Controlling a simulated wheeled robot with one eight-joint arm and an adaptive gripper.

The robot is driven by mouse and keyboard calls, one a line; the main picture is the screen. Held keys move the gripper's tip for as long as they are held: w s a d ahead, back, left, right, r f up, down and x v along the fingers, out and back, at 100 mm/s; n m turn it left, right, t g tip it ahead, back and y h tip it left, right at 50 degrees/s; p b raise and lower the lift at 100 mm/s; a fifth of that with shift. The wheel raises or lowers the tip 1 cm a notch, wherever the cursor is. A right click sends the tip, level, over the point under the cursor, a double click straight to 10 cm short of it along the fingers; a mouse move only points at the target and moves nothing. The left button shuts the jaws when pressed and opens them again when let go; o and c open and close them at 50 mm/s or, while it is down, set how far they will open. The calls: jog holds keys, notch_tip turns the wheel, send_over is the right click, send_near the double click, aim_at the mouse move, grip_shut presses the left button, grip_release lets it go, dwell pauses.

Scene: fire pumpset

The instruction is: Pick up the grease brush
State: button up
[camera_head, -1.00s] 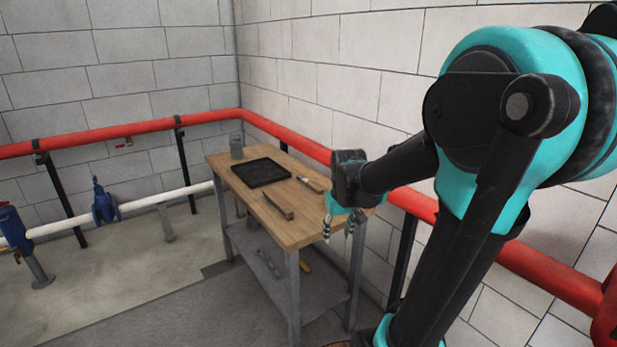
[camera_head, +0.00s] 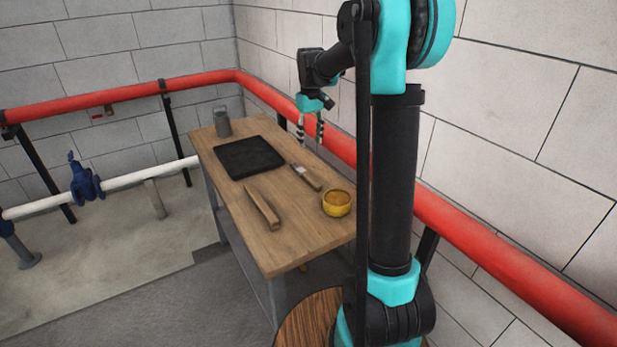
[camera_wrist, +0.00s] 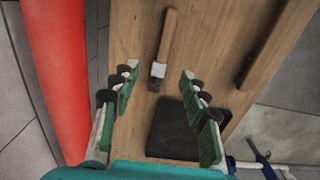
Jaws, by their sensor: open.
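The grease brush (camera_head: 306,176) lies flat on the wooden table, with a wooden handle and a pale head. It also shows in the wrist view (camera_wrist: 167,35), with its head toward my gripper. My gripper (camera_head: 310,130) is open and empty, fingers pointing down above the table near its wall side. In the head view it appears above and beyond the brush. In the wrist view, the brush head lies between the lines of the two fingers of my gripper (camera_wrist: 159,73), with a gap on each side. The fingers do not appear to touch it.
The table (camera_head: 290,245) also holds a black tray (camera_head: 248,158), a grey can (camera_head: 222,122), a second wooden-handled item (camera_head: 262,207) and a yellow tin (camera_head: 337,203). A red pipe (camera_head: 265,97) runs along the wall close behind the table.

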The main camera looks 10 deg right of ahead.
send_over(310, 177)
jog(key=w, duration=0.1)
notch_tip(310, 177, down, 8)
jog(key=shift+d+f, duration=0.15)
jog(key=shift+f, duration=0.1)
jog(key=shift+s+a+f, duration=0.1)
jog(key=shift+s+f, duration=0.1)
jog(key=shift+f, duration=0.7)
jog(key=shift+s+a+f, duration=0.1)
jog(key=shift+s+f, duration=0.05)
jog(key=shift+f, duration=0.8)
jog(key=shift+s+f, duration=0.2)
jog(key=shift+f, duration=0.7)
jog(key=shift+c, duration=0.4)
grip_shut()
